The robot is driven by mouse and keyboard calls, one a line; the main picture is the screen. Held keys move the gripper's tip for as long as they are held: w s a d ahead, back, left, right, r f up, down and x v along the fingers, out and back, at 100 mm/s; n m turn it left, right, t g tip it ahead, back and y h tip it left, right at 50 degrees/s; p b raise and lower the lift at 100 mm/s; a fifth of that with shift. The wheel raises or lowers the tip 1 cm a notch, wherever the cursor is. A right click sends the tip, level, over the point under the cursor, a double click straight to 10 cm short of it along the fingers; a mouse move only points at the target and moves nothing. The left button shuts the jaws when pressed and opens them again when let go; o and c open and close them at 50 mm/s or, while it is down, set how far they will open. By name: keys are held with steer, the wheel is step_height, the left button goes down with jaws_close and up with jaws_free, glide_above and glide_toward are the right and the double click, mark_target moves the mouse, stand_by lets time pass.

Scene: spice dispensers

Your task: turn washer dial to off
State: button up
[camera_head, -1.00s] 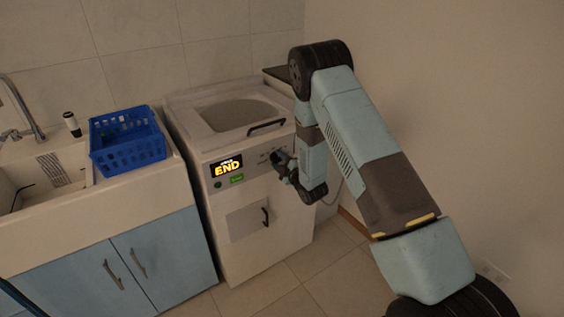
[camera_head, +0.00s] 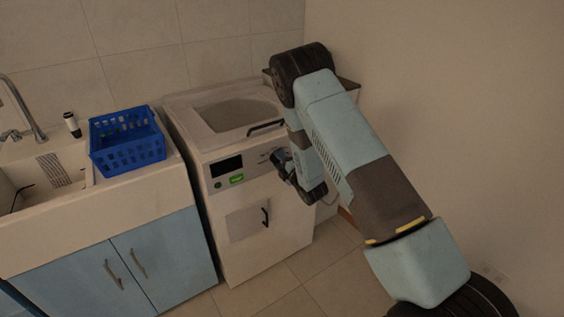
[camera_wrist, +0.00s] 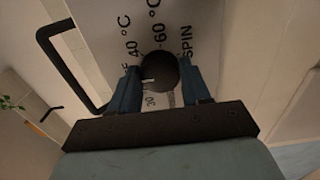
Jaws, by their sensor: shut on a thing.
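The washer (camera_head: 262,215) is a white top-loading machine with a control panel on its front. Its round black dial (camera_wrist: 159,72) shows in the wrist view, with a white mark on its left side. The mark points left, toward a partly hidden label ending in "F". "40 °C", "60 °C", "SPIN" and "30" are printed around the dial. My gripper (camera_wrist: 161,84) is shut on the dial, with one blue finger on each side. In the head view my gripper (camera_head: 280,161) is at the right of the panel and hides the dial. The washer's display (camera_head: 227,166) is dark.
A black handle (camera_head: 266,128) juts from the washer's top edge and another (camera_head: 265,216) from its front hatch. A blue basket (camera_head: 127,143) sits on the sink counter to the left.

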steer(key=shift+f, duration=0.15)
steer(key=o, duration=0.8)
steer(key=shift+o, duration=1.3)
steer(key=v, duration=1.3)
steer(key=shift+s+d, duration=0.25)
